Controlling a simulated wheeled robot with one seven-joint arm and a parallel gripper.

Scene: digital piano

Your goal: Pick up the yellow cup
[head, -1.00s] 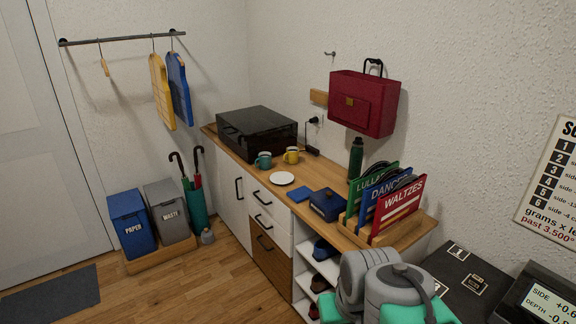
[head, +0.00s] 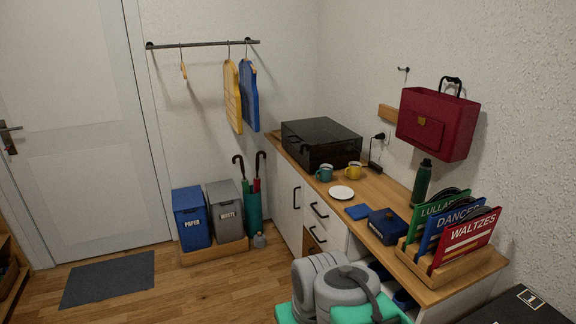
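The yellow cup (head: 353,170) stands upright on the wooden counter top (head: 383,189), in front of the black box. A teal cup (head: 324,173) stands just left of it, and a white plate (head: 341,192) lies nearer to me. My arm shows folded at the bottom of the head view, well short of the cup. My gripper's fingers cannot be made out.
The black box (head: 320,141) stands behind the cups. A blue mat (head: 358,212), a dark blue box (head: 388,226), a green bottle (head: 421,182) and a record rack (head: 434,268) stand along the counter. A red bag (head: 437,124) hangs above.

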